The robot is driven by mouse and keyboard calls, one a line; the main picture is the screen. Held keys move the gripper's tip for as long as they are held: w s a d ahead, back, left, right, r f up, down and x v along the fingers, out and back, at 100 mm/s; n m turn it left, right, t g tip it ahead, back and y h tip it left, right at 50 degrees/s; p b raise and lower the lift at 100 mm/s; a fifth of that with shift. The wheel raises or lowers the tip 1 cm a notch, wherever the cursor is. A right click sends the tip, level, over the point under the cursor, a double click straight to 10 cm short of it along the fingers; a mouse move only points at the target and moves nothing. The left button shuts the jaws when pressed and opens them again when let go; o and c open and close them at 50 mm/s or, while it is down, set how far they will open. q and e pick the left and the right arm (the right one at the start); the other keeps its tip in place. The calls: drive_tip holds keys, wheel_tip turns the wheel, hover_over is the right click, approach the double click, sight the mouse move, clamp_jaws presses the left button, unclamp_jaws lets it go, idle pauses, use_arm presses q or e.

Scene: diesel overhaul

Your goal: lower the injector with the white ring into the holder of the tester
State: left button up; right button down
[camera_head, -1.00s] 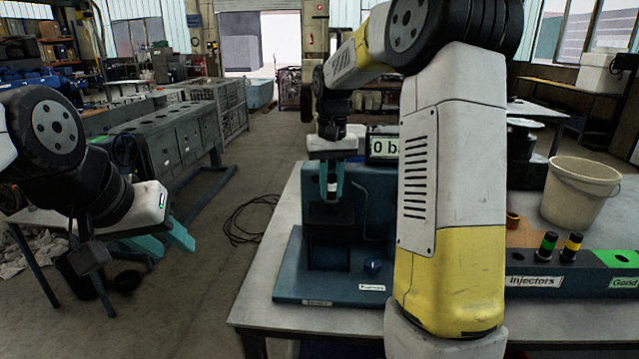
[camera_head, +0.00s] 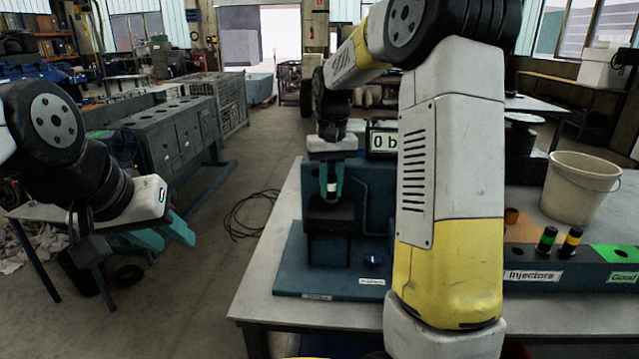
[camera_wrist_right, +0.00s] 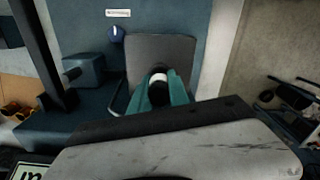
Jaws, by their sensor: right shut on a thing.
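The tester (camera_head: 380,215) is a dark blue stand on the table, with a display reading "0 b", the rest hidden by my right arm. Its holder (camera_head: 331,216) is a dark block at the front left. My right gripper (camera_head: 332,190) is shut on the injector with the white ring (camera_head: 332,184), held upright right above the holder. The injector's lower end is not clearly visible, so I cannot tell how far it is in. In the right wrist view, the injector (camera_wrist_right: 158,88) shows between teal fingers over the holder (camera_wrist_right: 155,47). My left gripper (camera_head: 165,238) is open and empty, left of the table.
A rack labelled Injectors (camera_head: 532,262) holds a green-ringed (camera_head: 547,239) and a yellow-ringed (camera_head: 571,241) injector. A green section labelled Good (camera_head: 617,253) adjoins it. A beige bucket (camera_head: 580,187) stands behind. A blue knob (camera_head: 371,259) sits on the tester base.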

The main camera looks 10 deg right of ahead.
sight(331, 175)
drive_tip(key=shift+f, duration=0.65)
drive_tip(key=c, duration=0.8)
unclamp_jaws()
drive_tip(key=shift+o, duration=0.2)
drive_tip(key=shift+r, duration=3.45)
